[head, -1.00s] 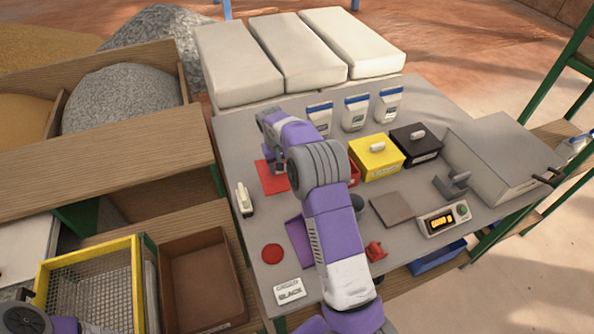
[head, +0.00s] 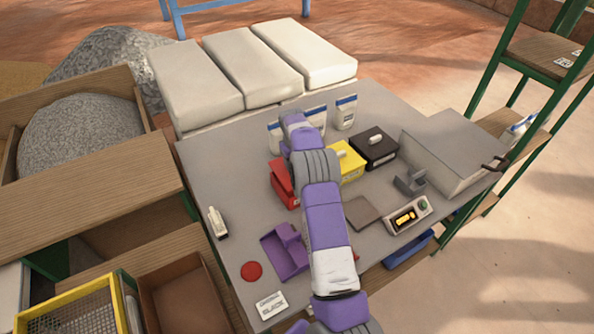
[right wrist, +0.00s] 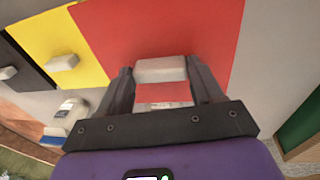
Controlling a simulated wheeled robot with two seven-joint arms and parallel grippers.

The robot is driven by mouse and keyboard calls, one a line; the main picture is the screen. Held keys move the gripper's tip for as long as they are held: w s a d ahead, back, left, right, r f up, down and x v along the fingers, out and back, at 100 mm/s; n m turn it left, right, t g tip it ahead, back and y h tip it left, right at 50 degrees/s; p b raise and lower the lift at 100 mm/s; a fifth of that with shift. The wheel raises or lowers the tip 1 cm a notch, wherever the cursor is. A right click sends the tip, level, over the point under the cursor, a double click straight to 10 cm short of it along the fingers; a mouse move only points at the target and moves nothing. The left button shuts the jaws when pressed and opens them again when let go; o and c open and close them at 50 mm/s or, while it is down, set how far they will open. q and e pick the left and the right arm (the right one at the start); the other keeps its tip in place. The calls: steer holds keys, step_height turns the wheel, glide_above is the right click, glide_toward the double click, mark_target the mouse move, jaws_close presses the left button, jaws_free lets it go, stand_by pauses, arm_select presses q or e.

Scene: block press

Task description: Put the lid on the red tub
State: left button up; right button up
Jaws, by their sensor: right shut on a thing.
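The red lid (right wrist: 205,35) fills the middle of the right wrist view, with its pale knob (right wrist: 160,69) between the fingers. My right gripper (right wrist: 160,88) is shut on that knob. In the head view the red lid (head: 281,176) shows left of my right arm, at the red tub (head: 291,199). My arm hides the gripper, the knob and much of the tub there. I cannot tell whether the lid is seated or just above the rim. My left gripper is not in view.
The yellow tub (head: 352,174) and black tub (head: 378,152), both lidded, stand to the right of the red one. White pouches (head: 346,112) stand behind. A purple tray (head: 279,258), a grey plate (head: 362,213) and a display box (head: 406,217) lie nearer.

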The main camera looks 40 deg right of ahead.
step_height(320, 180, down, 5)
steer(key=shift+r, duration=0.15)
steer(key=o, duration=1.1)
